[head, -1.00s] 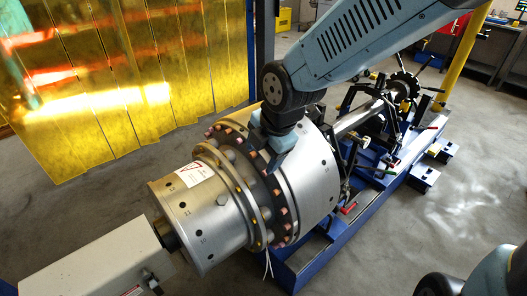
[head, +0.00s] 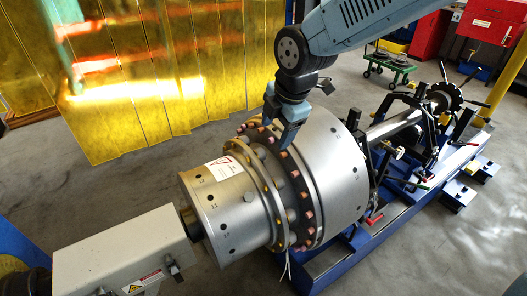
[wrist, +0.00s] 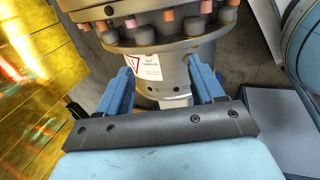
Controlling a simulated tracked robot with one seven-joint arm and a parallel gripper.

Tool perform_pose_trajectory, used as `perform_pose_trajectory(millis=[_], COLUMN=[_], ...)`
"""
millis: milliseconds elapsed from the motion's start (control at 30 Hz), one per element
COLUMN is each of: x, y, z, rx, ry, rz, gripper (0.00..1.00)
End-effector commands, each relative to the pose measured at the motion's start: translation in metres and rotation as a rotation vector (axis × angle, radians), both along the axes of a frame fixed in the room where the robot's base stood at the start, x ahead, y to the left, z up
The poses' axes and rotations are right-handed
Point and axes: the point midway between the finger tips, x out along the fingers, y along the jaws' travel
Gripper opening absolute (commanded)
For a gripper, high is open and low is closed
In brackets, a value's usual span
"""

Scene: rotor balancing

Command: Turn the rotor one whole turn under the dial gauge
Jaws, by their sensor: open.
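The rotor (head: 330,175) is a large silver drum lying on its side, with a dark flange ringed by orange and pink bolt heads (head: 306,213). A narrower silver cylinder (head: 232,215) with a white warning label (head: 224,167) forms its near end. My gripper (head: 279,130) is open over the top of the bolt ring; whether it touches cannot be told. In the wrist view its blue fingers (wrist: 163,62) stand apart, with the labelled cylinder (wrist: 155,85) and bolt ring (wrist: 150,25) beyond them. I cannot make out the dial gauge.
A white drive housing (head: 120,250) joins the rotor's near end. A blue machine bed (head: 370,235) runs under it, with clamps and a toothed wheel (head: 442,97) at the far end. Yellow curtains (head: 150,90) hang at left. A green trolley (head: 390,65) stands behind.

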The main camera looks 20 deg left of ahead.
Motion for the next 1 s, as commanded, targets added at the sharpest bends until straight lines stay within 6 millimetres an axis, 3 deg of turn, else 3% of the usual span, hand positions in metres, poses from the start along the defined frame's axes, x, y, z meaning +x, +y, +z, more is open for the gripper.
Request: perform_pose_trajectory(millis=[200,467,1000], x=[0.015,0.021,0.033], y=[0.024,0.03,0.051], z=[0.007,0.0,-0.083], rx=[-0.029,-0.042,-0.042], ry=[0.001,-0.002,-0.002], rz=[-0.006,-0.013,-0.01], gripper=[0.67,0.67,0.67])
